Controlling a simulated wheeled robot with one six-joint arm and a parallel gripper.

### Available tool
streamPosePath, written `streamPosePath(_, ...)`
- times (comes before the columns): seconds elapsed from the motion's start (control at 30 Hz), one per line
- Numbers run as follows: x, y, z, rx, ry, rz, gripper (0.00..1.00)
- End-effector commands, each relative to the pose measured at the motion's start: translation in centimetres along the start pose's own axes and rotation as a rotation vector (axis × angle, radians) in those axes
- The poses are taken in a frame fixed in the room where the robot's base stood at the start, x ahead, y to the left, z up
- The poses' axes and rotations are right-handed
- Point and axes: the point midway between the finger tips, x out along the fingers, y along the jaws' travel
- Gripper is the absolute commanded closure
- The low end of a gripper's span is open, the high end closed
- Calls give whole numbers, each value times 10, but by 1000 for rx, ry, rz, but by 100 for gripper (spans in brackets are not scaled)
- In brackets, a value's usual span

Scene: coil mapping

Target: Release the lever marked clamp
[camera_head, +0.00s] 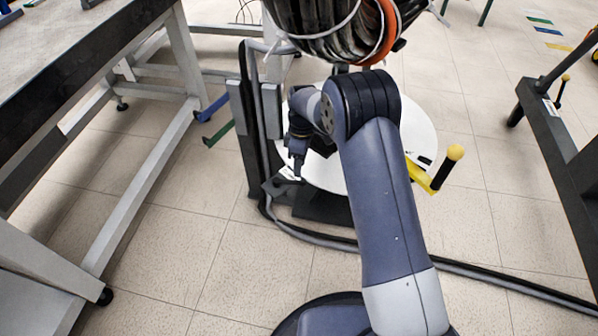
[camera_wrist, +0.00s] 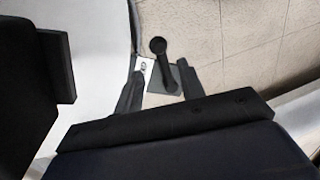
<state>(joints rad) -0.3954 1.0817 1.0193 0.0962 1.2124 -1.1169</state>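My gripper (camera_head: 297,165) hangs low beside the black post, at the left edge of the white disc. In the wrist view my gripper (camera_wrist: 160,88) is open, with its two dark fingers apart. A black lever with a round knob (camera_wrist: 158,45) shows in the gap between the fingers; its stem runs down to a dark grey plate. I cannot tell how deep it sits between them or whether they touch. A small white label (camera_wrist: 145,66) with a dark mark lies left of the lever, too small to read. The label also shows in the head view (camera_head: 290,174).
A black post (camera_head: 258,130) stands left of the white disc (camera_head: 425,125). A coil of dark cable (camera_head: 335,30) hangs above. Cables (camera_head: 400,255) cross the floor. A bench (camera_head: 75,65) stands left.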

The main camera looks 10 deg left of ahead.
Motion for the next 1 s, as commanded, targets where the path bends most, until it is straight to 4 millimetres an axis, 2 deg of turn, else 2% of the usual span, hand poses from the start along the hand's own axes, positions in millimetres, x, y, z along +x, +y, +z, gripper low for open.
streamPosePath(0.03,-14,0,0,0,2,4,62)
streamPosePath(0.2,-38,0,0,1,0,1,62)
streamPosePath(0.4,-48,0,1,1,0,0,62)
streamPosePath(0.77,-44,0,1,1,0,-1,62)
streamPosePath(0.87,-34,0,0,1,-1,-1,62)
streamPosePath(1.0,-10,0,0,1,-2,-4,62)
